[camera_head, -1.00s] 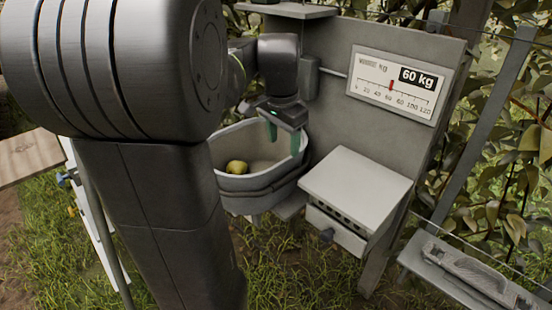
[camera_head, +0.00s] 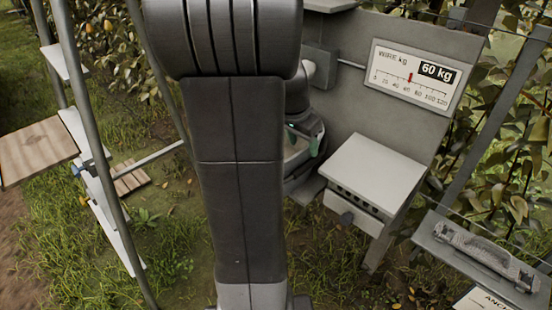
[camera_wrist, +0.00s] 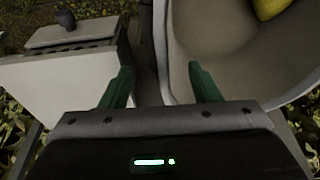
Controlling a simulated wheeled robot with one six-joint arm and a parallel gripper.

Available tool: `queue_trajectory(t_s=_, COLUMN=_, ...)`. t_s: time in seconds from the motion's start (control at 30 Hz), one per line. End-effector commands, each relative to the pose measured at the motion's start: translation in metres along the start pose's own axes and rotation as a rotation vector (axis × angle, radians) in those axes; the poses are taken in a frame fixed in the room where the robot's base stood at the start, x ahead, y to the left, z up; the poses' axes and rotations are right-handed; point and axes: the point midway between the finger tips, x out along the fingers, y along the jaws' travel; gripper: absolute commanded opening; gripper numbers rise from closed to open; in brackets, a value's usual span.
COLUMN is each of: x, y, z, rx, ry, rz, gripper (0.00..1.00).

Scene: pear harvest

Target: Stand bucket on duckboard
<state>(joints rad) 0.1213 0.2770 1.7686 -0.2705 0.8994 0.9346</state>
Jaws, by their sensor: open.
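The grey bucket (camera_head: 296,158) stands by the weighing panel, mostly hidden behind my arm in the head view. In the wrist view the bucket (camera_wrist: 220,30) shows large at the upper right, with a yellow pear (camera_wrist: 270,8) inside. My gripper (camera_head: 304,140) is open at the bucket's rim. In the wrist view my gripper (camera_wrist: 162,84) has one green finger over the bucket's inside and the other outside its wall, with the rim between them. Contact cannot be told. A small slatted wooden duckboard (camera_head: 131,178) lies on the grass at the left, partly hidden.
A white box (camera_head: 372,172) sits right of the bucket, below the 60 kg scale (camera_head: 415,78). Grass around the duckboard looks clear.

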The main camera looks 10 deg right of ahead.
Motion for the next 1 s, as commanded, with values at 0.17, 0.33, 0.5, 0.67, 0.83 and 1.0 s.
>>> queue_trajectory(t_s=0.17, x=0.019, y=0.001, z=0.000, rx=0.001, ry=-0.001, rz=0.002, gripper=0.56)
queue_trajectory(t_s=0.33, x=0.028, y=0.001, z=0.000, rx=0.001, ry=-0.001, rz=0.002, gripper=0.56)
queue_trajectory(t_s=0.5, x=0.051, y=0.004, z=0.002, rx=0.000, ry=-0.004, rz=0.004, gripper=0.56)
queue_trajectory(t_s=0.67, x=0.068, y=0.004, z=0.002, rx=0.001, ry=-0.002, rz=0.002, gripper=0.56)
queue_trajectory(t_s=0.83, x=0.073, y=0.003, z=0.002, rx=0.001, ry=-0.001, rz=-0.001, gripper=0.56)
queue_trajectory(t_s=1.0, x=0.073, y=0.003, z=0.002, rx=0.001, ry=0.000, rz=-0.001, gripper=0.56)
